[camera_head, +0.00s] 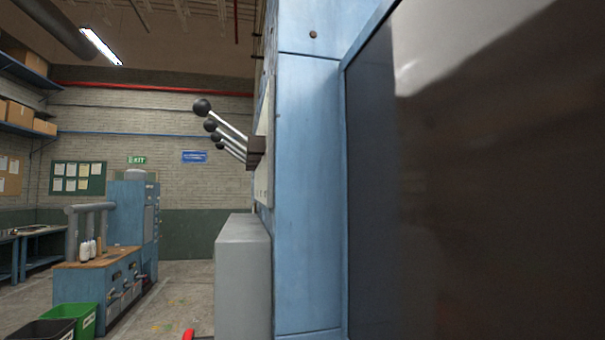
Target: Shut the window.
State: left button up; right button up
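A large dark glossy pane (470,200) fills the right side of the head view, very close to me. It is set in a blue metal frame (309,190) and carries a pale reflection at its top. It may be the window. I cannot tell whether it is open or shut, and its right and lower edges are out of view. Neither of my grippers is in view.
Levers with black knobs (202,107) stick out left from the blue machine, above a grey box (243,275). Further left stand a blue workbench (95,290), a green bin (72,318) and a black bin (40,331). Floor (175,300) between is open.

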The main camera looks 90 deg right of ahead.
aim_at(473, 155)
jog(key=i+j+z, duration=0.15)
jog(key=z, duration=1.1)
jog(key=j+z, duration=0.1)
jog(key=z, duration=0.35)
jog(key=j+z, duration=0.1)
jog(key=z, duration=0.3)
jog(key=k+z, duration=0.1)
jog(key=z, duration=0.35)
jog(key=j+z, duration=0.1)
jog(key=z, duration=0.3)
jog(key=k+z, duration=0.1)
jog(key=z, duration=0.15)
jog(key=k+l+z, duration=0.1)
jog(key=l+z, duration=0.1)
jog(key=l, duration=0.25)
jog(key=k, duration=0.05)
